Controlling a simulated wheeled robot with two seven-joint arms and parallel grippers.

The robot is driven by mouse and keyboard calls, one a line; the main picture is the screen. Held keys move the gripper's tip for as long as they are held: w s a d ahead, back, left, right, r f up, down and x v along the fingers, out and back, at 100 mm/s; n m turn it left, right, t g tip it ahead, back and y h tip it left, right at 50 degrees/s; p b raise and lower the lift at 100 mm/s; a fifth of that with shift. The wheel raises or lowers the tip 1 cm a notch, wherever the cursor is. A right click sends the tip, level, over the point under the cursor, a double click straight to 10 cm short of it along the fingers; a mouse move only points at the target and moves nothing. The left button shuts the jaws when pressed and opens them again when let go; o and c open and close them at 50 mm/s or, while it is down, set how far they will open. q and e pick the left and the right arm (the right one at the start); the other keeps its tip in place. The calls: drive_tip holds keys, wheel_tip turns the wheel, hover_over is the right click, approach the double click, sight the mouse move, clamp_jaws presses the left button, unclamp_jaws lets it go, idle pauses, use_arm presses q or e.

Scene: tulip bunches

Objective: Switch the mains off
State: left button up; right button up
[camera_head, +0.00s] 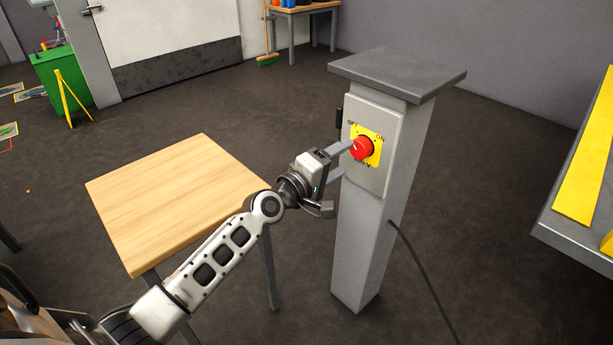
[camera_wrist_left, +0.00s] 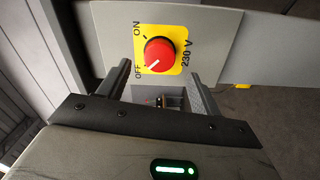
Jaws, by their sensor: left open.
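The mains switch is a red rotary knob (camera_head: 362,149) on a yellow plate (camera_head: 374,158), fixed to a light box on a grey pillar. The knob (camera_wrist_left: 160,55) also shows in the left wrist view, with OFF, ON and 230 V printed on the plate (camera_wrist_left: 178,37). Its white mark points to OFF. My left gripper (camera_head: 345,160) is open at the box front. In the head view its upper finger overlaps the knob's left edge; I cannot tell whether it touches. In the wrist view the knob shows beyond the open fingers (camera_wrist_left: 160,80), with nothing held between them.
A wooden table (camera_head: 175,195) stands left of the pillar (camera_head: 362,240), under my left arm. A dark cable (camera_head: 425,270) runs from the pillar across the floor. A grey bench (camera_head: 570,240) with yellow pieces is at the right. The floor behind is mostly clear.

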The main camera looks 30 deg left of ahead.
use_arm(q)
drive_tip(key=v, duration=1.1)
use_arm(e)
drive_tip(key=shift+s+d+f, duration=0.1)
drive_tip(key=shift+s+f, duration=0.1)
drive_tip(key=shift+s, duration=0.15)
use_arm(q)
drive_tip(key=shift+r, duration=0.1)
use_arm(e)
drive_tip(key=shift+r, duration=0.1)
